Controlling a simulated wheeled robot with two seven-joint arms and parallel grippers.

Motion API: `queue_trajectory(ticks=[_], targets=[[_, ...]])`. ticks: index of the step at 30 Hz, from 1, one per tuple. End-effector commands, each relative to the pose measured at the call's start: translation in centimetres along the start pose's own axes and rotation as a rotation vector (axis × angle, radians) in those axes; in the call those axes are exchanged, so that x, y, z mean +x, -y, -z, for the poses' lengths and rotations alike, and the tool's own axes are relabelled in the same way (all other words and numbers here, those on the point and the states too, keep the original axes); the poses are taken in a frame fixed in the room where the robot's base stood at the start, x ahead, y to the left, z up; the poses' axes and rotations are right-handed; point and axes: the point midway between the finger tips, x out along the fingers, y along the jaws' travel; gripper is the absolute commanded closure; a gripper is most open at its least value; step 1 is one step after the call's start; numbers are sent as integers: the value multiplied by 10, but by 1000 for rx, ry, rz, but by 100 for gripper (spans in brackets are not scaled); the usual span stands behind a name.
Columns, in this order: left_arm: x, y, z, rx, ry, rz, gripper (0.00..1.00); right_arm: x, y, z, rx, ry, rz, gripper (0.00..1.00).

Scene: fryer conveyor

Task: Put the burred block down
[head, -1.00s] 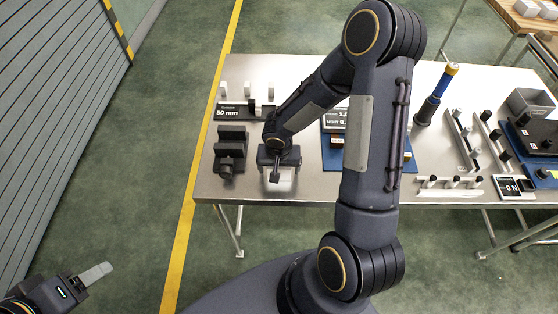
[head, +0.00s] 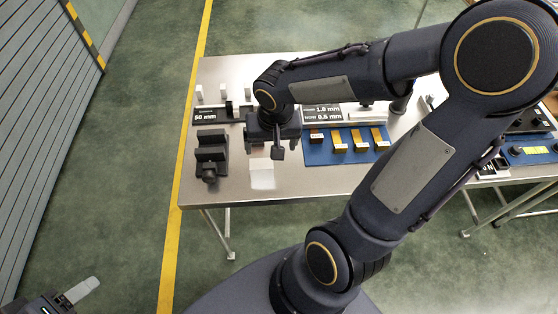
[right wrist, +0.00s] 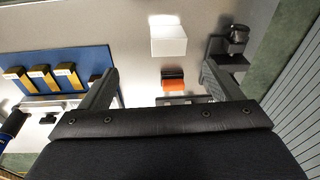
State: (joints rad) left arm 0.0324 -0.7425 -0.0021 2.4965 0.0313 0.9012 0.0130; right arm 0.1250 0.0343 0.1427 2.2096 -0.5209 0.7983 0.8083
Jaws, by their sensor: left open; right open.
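A plain white block (head: 262,174) stands on the metal table near its front edge, just right of the black vise (head: 211,152). It also shows in the right wrist view (right wrist: 168,46), apart from the fingers; I cannot see a burr on it. My right gripper (head: 277,147) is above the table, just behind the block in the head view. In the right wrist view, its two fingers (right wrist: 160,86) are spread wide with nothing held. My left gripper (head: 80,291) is at the bottom left, off the table, open and only partly in view.
A blue mat (head: 318,156) with several dark and orange pieces lies to the right. A 50 mm display (head: 206,115) and white pegs stand behind the vise. A small black-and-orange item (right wrist: 172,80) shows between the fingers in the right wrist view. My right arm hides part of the table.

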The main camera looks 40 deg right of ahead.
Motion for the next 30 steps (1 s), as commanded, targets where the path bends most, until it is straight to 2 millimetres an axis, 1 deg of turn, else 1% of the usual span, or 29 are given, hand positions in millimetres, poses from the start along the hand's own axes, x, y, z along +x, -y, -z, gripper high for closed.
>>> queue_trajectory(ticks=[1,3,6,9,12,15,18,30], targets=[[0,0,0,0,0,0,43,-21,-7,-12,-18,-28,40,15],[0,0,0,0,0,0,43,-42,-13,-31,-60,-49,102,15],[0,0,0,0,0,0,43,-65,-16,-59,-125,-91,203,15],[0,0,0,0,0,0,43,-80,-15,-82,-189,-138,298,15],[0,0,0,0,0,0,43,-88,-12,-98,-240,-179,371,15],[0,0,0,0,0,0,43,-93,-9,-106,-272,-206,413,15],[0,0,0,0,0,0,43,-95,-8,-110,-286,-215,428,15],[0,0,0,0,0,0,43,-95,-8,-109,-287,-215,428,15]])
